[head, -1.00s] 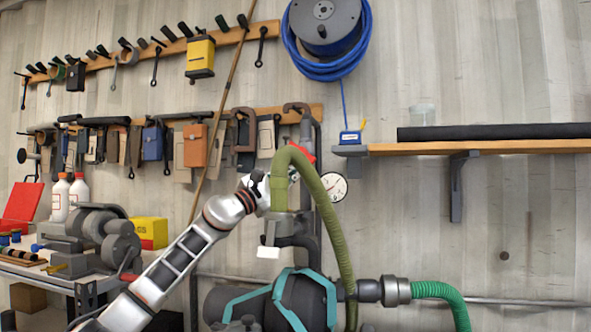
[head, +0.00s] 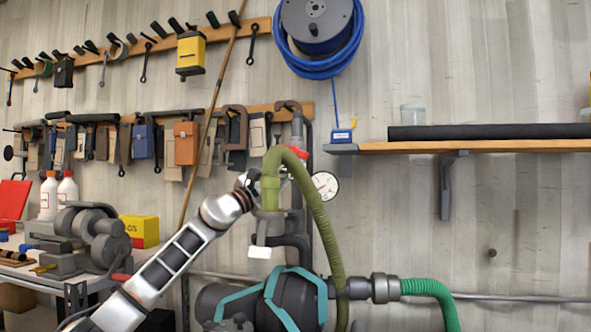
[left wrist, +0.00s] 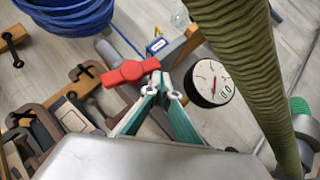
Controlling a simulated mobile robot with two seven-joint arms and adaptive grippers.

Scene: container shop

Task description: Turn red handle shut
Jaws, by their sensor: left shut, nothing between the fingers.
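The red handle (left wrist: 130,72) is a short bar on the pipework in the left wrist view, lying nearly level across the picture. Its right end is close to the fingertips of my left gripper (left wrist: 161,88); whether they touch, I cannot tell. The fingers are shut with nothing between them. In the head view a little of the red handle (head: 300,151) shows behind the top bend of the olive hose. My left arm reaches in from the lower left, and its fingers are hidden behind that hose. My right gripper is out of view.
The ribbed olive hose (left wrist: 242,75) runs close on the right of my left gripper. A round pressure gauge (left wrist: 210,83) sits beside the fingers. A wooden shelf (head: 480,146) juts from the wall at right. A tool rack (head: 225,118) and workbench (head: 48,277) stand at left.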

